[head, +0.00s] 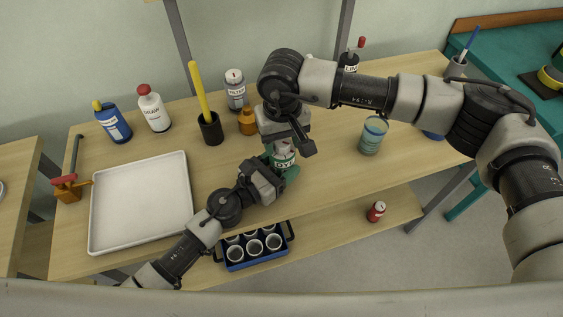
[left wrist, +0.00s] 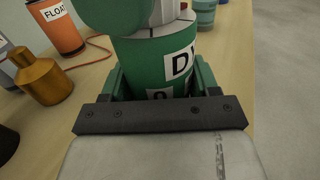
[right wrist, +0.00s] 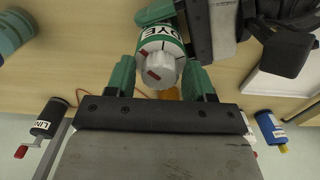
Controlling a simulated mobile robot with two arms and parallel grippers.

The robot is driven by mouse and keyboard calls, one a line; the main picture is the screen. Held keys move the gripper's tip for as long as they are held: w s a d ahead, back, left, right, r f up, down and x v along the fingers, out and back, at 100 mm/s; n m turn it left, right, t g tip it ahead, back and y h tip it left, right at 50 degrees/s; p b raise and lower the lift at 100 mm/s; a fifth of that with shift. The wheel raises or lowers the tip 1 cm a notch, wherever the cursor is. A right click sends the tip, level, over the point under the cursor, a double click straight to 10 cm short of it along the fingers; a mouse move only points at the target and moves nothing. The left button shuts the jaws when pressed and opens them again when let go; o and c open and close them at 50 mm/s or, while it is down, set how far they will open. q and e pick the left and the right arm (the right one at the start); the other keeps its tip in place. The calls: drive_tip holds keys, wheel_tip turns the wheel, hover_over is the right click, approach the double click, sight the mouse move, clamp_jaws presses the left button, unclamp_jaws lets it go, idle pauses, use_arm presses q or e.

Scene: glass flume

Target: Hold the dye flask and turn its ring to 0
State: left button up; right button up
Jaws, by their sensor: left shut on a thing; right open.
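The dye flask (head: 284,158) stands on the wooden bench, green with a white DYE label. My left gripper (head: 277,172) is shut on its green lower body; the label shows between the green fingers in the left wrist view (left wrist: 160,72). In the right wrist view the flask's grey-white top (right wrist: 160,68) carries red marks, and a black line shows on the white band below. No ring number is readable. My right gripper (right wrist: 160,80) is open above the flask, its fingers on either side of the top; contact cannot be told.
An amber bottle (head: 247,122) and a dark cup with a yellow stick (head: 210,130) stand left of the flask. A white tray (head: 100,225) lies farther left. A teal cup (head: 371,140) stands to the right. A blue crate of cups (head: 250,262) is on the lower shelf.

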drive_tip(key=c, duration=0.5)
drive_tip(key=m, duration=0.4)
drive_tip(key=shift+c, duration=0.2)
drive_tip(key=m, duration=0.6)
drive_tip(key=o, duration=0.5)
drive_tip(key=shift+o, duration=0.2)
